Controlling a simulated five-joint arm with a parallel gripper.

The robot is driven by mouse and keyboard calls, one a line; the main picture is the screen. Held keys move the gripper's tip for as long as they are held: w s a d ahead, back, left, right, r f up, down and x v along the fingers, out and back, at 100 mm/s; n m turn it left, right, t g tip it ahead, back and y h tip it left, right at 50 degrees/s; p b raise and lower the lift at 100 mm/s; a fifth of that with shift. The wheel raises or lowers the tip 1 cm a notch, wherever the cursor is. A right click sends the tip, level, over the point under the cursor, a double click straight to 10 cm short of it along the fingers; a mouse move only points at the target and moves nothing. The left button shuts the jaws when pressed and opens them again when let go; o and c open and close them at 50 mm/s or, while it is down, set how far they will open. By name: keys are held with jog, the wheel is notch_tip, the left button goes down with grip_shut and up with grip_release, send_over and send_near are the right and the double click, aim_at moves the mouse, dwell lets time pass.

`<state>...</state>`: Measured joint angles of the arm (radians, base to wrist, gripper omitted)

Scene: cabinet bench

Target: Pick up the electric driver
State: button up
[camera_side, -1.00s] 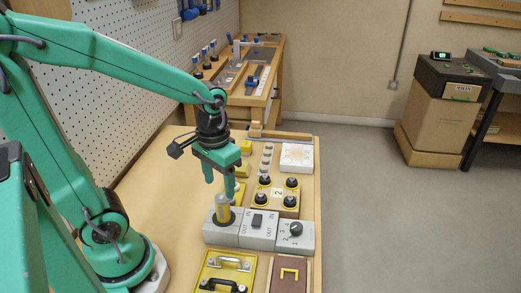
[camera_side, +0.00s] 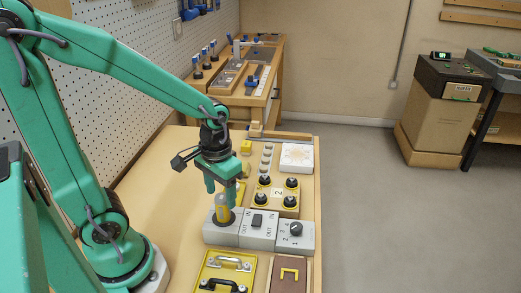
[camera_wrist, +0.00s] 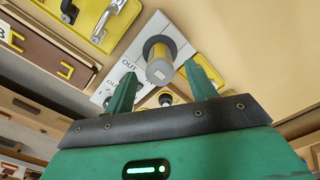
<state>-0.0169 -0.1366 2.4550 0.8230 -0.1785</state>
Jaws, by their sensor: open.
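The electric driver looks to be the yellow and grey upright cylinder (camera_side: 222,207) standing in a dark round socket (camera_side: 223,221) on a grey block. It also shows in the wrist view (camera_wrist: 162,62), its grey end facing the camera. My gripper (camera_side: 221,194) is open just above and around the driver's top. In the wrist view my gripper's two fingers (camera_wrist: 160,72) are spread, one on each side of the driver, with gaps between. The far finger partly overlaps the driver in the side view, so contact there is hard to judge.
Grey blocks with a switch (camera_side: 258,219) and a dial (camera_side: 296,229) adjoin the socket on the right. A yellow panel with handles (camera_side: 226,270) and a brown panel (camera_side: 290,276) lie in front. A block with black knobs (camera_side: 279,194) stands behind. The bench left is clear.

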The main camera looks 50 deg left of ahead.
aim_at(221, 197)
jog(key=shift+f, duration=2.35)
grip_shut()
jog(key=shift+r, duration=0.2)
jog(key=shift+r, duration=4.9)
